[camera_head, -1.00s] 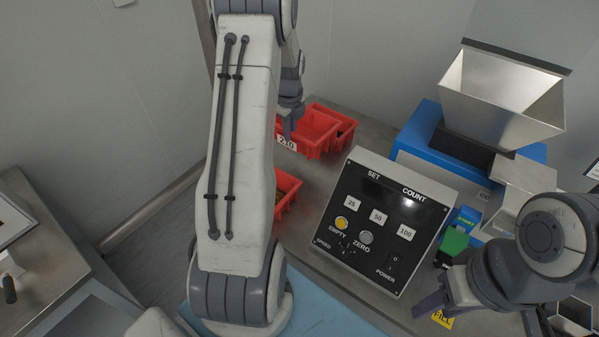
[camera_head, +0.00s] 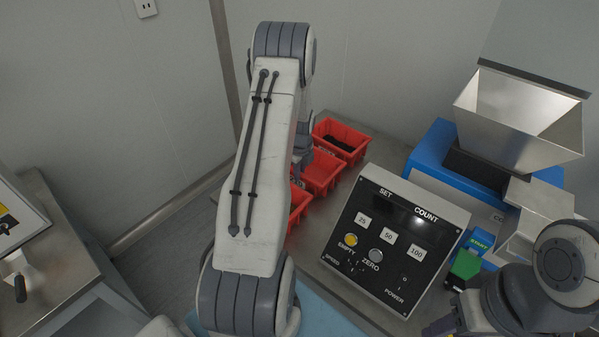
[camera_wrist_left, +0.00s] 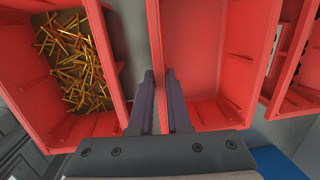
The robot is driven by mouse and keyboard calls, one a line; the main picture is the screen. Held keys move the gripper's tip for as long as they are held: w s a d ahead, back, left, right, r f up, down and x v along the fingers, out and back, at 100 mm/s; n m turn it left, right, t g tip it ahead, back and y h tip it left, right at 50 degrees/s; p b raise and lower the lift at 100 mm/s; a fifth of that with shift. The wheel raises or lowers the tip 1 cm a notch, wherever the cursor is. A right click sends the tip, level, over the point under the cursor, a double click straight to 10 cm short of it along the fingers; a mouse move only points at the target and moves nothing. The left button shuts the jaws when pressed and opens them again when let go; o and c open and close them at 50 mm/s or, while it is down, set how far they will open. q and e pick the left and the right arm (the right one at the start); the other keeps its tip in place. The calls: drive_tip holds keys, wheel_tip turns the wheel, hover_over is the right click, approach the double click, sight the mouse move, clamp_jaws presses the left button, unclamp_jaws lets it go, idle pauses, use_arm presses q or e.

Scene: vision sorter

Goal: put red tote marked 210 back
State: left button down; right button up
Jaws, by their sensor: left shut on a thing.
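The middle red tote (camera_head: 324,174) is empty and stands between two other red totes on the bench; it also shows in the left wrist view (camera_wrist_left: 207,55). The number label is hidden from here. My left gripper (camera_wrist_left: 160,80) is shut on this tote's wall, on the side facing the tote of brass pins. In the head view my left gripper (camera_head: 301,170) is partly hidden by my arm. My right gripper (camera_head: 440,328) is at the bottom edge, cut off by the frame, and its jaws are unclear.
A nearer red tote (camera_head: 299,207) holds brass pins (camera_wrist_left: 75,60). The farther red tote (camera_head: 352,136) holds dark parts. A control box (camera_head: 394,240) stands right of the totes. Behind it is a blue machine (camera_head: 433,160) with a metal hopper (camera_head: 520,115). A wall is behind the bench.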

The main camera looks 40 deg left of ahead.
use_arm(q)
drive_tip(key=shift+f, duration=0.15)
drive_tip(key=c, duration=0.9)
unclamp_jaws()
drive_tip(key=r, duration=0.4)
drive_tip(key=s+d+r, duration=0.1)
drive_tip(key=r, duration=0.7)
drive_tip(key=shift+s+d+r+b, duration=0.1)
drive_tip(key=shift+s+d+b, duration=0.1)
drive_tip(key=shift+b, duration=0.15)
